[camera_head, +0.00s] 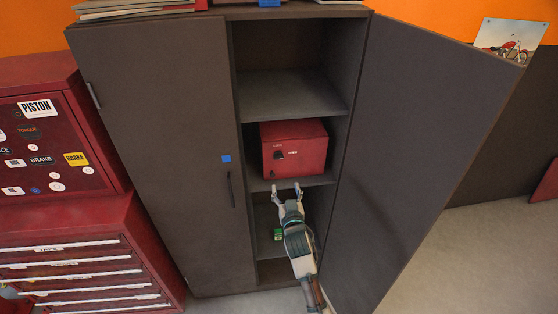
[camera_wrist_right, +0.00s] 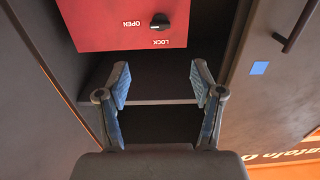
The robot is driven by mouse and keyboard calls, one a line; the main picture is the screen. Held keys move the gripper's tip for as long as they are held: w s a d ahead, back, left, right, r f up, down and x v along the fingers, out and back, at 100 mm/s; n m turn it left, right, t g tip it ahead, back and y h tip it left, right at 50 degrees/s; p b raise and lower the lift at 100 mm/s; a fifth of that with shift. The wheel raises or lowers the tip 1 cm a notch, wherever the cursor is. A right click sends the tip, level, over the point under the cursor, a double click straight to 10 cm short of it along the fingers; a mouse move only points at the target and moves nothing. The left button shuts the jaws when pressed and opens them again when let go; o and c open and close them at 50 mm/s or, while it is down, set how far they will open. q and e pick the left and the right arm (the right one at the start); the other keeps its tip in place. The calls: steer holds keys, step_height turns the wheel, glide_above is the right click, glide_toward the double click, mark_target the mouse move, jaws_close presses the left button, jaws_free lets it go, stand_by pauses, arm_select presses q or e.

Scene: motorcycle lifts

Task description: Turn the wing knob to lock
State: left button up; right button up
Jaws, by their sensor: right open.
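The black wing knob (camera_head: 279,155) is on the front of a red box (camera_head: 310,150) on a cabinet shelf. It also shows in the right wrist view (camera_wrist_right: 160,21), which sees the box upside down, with the labels OPEN and LOCK beside the knob. Its wing seems to lie sideways, in line with OPEN. My right gripper (camera_head: 287,190) is open and empty, in front of the cabinet and below the box. In the right wrist view its spread fingers (camera_wrist_right: 160,82) are apart from the knob, with the shelf between and beyond them. My left gripper is not in view.
The right cabinet door (camera_head: 425,130) stands wide open beside my right arm. The left door (camera_head: 155,150) is shut, with a handle (camera_head: 231,189) near the opening. A red drawer chest (camera_head: 85,262) stands at left.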

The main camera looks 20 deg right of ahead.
mark_target(278, 156)
steer(key=x, duration=1.6)
steer(key=shift+p, duration=0.3)
steer(key=c, duration=1.1)
